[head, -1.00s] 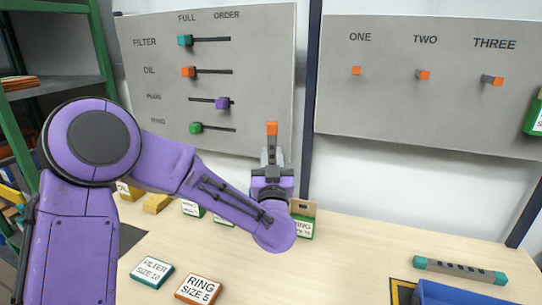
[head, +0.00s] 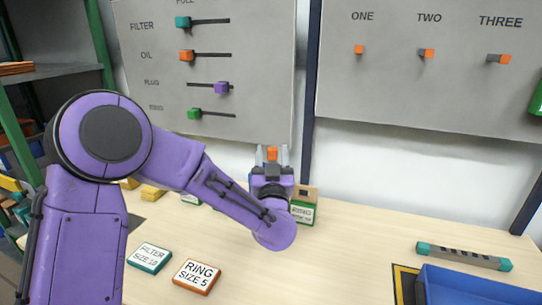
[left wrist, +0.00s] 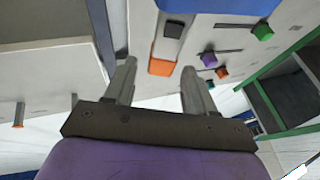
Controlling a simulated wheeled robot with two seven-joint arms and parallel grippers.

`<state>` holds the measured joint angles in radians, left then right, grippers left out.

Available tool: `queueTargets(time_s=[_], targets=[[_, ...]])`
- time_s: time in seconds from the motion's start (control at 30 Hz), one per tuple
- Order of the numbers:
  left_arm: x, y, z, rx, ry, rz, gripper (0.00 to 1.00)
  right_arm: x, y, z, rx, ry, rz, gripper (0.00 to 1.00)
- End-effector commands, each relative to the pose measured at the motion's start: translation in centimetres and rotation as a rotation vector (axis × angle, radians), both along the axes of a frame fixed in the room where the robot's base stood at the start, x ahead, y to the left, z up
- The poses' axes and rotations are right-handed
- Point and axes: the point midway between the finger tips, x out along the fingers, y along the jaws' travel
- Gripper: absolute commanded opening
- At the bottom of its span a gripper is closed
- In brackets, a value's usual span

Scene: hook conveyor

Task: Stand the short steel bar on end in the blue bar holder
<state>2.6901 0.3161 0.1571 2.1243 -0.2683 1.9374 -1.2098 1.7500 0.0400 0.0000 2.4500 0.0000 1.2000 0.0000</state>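My left gripper (head: 271,152) points upward in front of the wall, its two fingers spread. An orange block (head: 272,153) on a grey piece shows between the fingertips; it also shows in the left wrist view (left wrist: 162,67), with gaps to both fingers. I cannot tell whether it is a bar end or a fixed knob. A grey bar with teal ends (head: 463,257) lies flat on the table at right; its length class is unclear. A blue open container (head: 470,290) is cut off at the lower right; I cannot tell whether it is the bar holder. My right gripper is not in view.
Label cards lie on the table, including a teal FILTER card (head: 149,257) and an orange RING card (head: 197,277). A green-labelled box (head: 303,213) stands right behind my arm. Wall panels carry sliders (head: 221,88) and orange knobs (head: 428,53). The table's middle right is clear.

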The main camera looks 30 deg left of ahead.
Motion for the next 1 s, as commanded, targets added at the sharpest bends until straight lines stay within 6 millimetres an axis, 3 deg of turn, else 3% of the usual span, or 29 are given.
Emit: queueTargets(time_s=[0.23, 0.63, 1.0], targets=[[-0.9, -0.7, -0.7, 0.003, 0.002, -0.003, 0.55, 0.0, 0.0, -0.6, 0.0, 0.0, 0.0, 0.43], [-7.4, -5.0, -3.9, 0.002, 0.0, -0.002, 0.55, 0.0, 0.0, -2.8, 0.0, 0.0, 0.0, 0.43], [-8.2, -5.4, -4.1, 0.0, 0.0, 0.0, 0.55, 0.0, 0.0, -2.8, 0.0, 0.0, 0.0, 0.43]])
